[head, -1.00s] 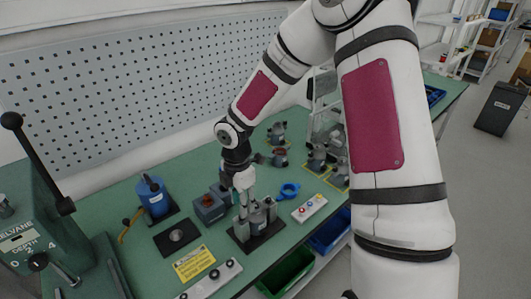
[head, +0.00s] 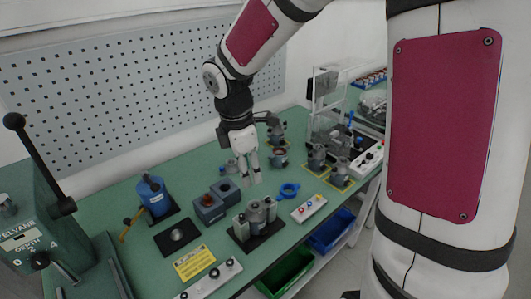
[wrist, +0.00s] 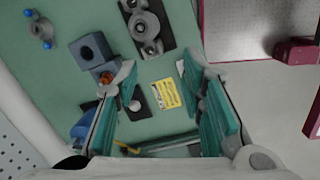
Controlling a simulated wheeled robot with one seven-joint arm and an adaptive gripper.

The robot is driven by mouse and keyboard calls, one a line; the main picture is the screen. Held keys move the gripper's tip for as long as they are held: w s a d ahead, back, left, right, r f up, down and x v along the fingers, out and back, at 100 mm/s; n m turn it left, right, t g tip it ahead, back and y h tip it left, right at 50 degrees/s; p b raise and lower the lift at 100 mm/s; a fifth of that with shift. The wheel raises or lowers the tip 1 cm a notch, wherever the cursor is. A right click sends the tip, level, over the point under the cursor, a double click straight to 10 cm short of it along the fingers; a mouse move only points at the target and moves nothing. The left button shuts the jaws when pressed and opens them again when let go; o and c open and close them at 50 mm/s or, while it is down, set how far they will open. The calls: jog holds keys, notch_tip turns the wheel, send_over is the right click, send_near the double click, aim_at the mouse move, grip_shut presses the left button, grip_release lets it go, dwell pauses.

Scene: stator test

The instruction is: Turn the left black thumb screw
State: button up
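The grey stator fixture (head: 256,214) stands on a black base plate (head: 262,238) on the green bench, with upright grey posts on either side. It also shows at the top of the wrist view (wrist: 147,25). I cannot clearly make out its black thumb screws at this size. My gripper (head: 251,178) is above and behind the fixture in the head view, apart from it. In the wrist view my gripper (wrist: 157,72) has its fingers spread wide with nothing between them. The yellow label (wrist: 165,93) lies below that gap.
Dark blocks (head: 209,207) and a blue canister (head: 153,195) stand left of the fixture. A blue ring (head: 288,190) and a button box (head: 309,208) lie to the right. A white strip with black knobs (head: 222,266) lies near the front edge. A lever press (head: 40,225) stands far left.

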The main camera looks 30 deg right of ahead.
jog(key=s+r+m+t+h, duration=0.1)
jog(key=s+r+m, duration=0.6)
jog(key=s+r, duration=0.1)
jog(key=shift+s+d+r+m+t, duration=0.2)
jog(key=shift+r+m+t, duration=0.2)
jog(key=shift+r, duration=0.45)
jog(key=shift+w+a, duration=0.1)
